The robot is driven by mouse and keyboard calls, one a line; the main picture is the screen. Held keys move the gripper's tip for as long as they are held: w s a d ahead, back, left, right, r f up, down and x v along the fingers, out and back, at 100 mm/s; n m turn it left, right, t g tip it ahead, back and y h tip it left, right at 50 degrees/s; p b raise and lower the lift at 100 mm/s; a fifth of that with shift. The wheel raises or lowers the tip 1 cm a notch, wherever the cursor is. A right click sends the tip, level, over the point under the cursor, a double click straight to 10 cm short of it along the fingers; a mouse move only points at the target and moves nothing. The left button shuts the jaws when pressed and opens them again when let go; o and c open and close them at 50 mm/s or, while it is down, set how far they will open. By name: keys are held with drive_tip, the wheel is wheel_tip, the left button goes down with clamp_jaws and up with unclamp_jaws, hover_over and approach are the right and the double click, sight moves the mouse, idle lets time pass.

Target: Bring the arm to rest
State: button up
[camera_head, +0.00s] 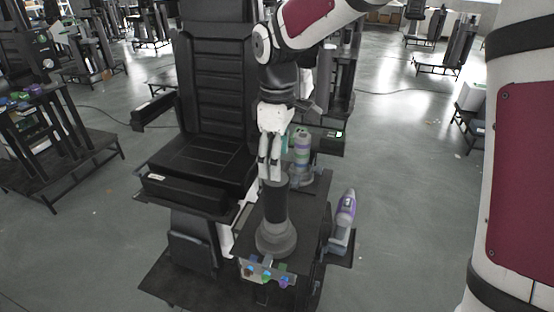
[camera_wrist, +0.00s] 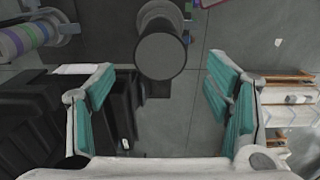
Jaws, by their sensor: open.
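My gripper (camera_head: 270,178) hangs at the end of my arm, pointing down, just above a black post with a grey round base (camera_head: 276,232). In the wrist view its two teal-padded fingers (camera_wrist: 160,85) are spread wide with nothing between the pads. The post's dark round top (camera_wrist: 160,56) shows ahead of the fingers, between them and toward the upper edge of the picture. Whether the fingertips touch the post cannot be told in the head view. My arm reaches in from the upper right, bent over the small dark platform (camera_head: 312,215) that bears the post.
A black padded chair (camera_head: 212,100) stands left of the gripper. A striped cylinder (camera_head: 302,146) stands behind the post, and a purple-grey device (camera_head: 344,215) to its right. Coloured knobs (camera_head: 266,274) line the platform's front. Open floor (camera_head: 405,190) lies to the right.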

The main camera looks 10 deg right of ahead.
drive_tip(key=s+d+r+m+t, duration=0.2)
drive_tip(key=s+d+r+m, duration=0.1)
drive_tip(key=s, duration=0.4)
drive_tip(key=s+d+r+m+t, duration=0.1)
drive_tip(key=s+d+r+m, duration=0.2)
drive_tip(key=s+d+m, duration=0.2)
drive_tip(key=s+d+r+m+t, duration=0.2)
drive_tip(key=s+d+r+m, duration=0.2)
drive_tip(key=s, duration=0.7)
drive_tip(key=shift+s+d+m+t, duration=0.3)
drive_tip(key=shift+d+m, duration=0.3)
drive_tip(key=shift+d, duration=0.2)
